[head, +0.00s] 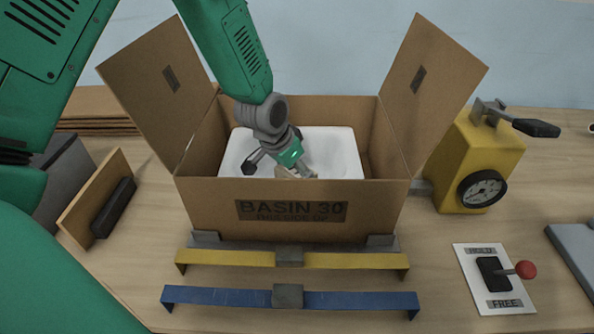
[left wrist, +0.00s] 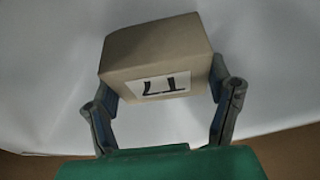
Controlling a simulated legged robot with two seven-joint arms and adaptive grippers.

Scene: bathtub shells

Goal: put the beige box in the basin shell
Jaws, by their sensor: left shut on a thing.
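The beige box (left wrist: 155,55) has a white label with a black mark. My left gripper (left wrist: 165,95) is shut on it, one finger on each side, in the left wrist view. In the head view my left gripper (head: 297,172) is inside the open carton, over the white basin shell (head: 338,150), and the beige box (head: 284,173) shows only in part. The basin shell (left wrist: 45,60) fills the background of the wrist view. I cannot tell whether the box touches the shell. My right gripper is not in view.
The cardboard carton (head: 215,215) marked BASIN 30 has two tall side flaps raised. Yellow (head: 225,259) and blue (head: 225,297) bars lie in front of it. A yellow gauge device (head: 460,155) and a red-knobbed lever panel (head: 470,262) stand to the right.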

